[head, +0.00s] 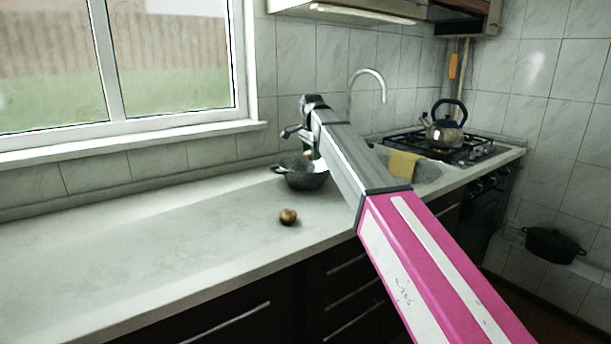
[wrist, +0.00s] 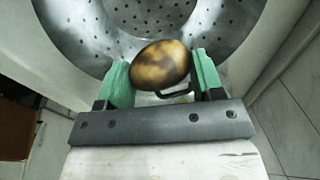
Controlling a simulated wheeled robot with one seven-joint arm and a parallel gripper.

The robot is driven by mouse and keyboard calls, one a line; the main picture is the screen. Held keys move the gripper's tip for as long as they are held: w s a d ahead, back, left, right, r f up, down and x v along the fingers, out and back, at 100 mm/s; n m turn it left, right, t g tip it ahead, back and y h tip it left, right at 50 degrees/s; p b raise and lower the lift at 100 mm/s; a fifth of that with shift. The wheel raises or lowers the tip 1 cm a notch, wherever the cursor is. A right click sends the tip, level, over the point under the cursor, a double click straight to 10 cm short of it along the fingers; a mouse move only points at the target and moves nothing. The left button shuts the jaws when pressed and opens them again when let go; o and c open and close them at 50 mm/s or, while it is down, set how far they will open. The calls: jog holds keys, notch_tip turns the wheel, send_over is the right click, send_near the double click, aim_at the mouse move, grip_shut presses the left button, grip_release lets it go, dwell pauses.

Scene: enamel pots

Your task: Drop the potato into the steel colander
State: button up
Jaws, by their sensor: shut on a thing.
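My gripper (wrist: 160,68) is shut on a brown, dark-blotched potato (wrist: 158,60), held between its green fingers. The steel colander (wrist: 82,32), with many small holes, lies beneath and beyond the potato in the wrist view. In the head view the colander (head: 306,181) stands on the counter as a dark bowl with side handles, below the end of my arm. My gripper (head: 308,150) is right over the colander there, mostly hidden by the arm. Whether the potato is below the rim is hard to tell.
A small round brown item (head: 288,216) lies on the counter (head: 150,240) in front of the colander. The sink with a tap (head: 368,75) and a yellow cloth (head: 405,164) is to the right. A kettle (head: 445,130) stands on the stove. The counter's left side is clear.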

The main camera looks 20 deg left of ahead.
jog(key=shift+f, duration=0.95)
jog(key=o, duration=1)
jog(key=shift+r, duration=0.15)
jog(key=r, duration=0.3)
jog(key=s+r, duration=0.1)
jog(key=r, duration=0.3)
jog(key=s+r, duration=0.1)
jog(key=r, duration=0.2)
jog(key=shift+d+r, duration=0.2)
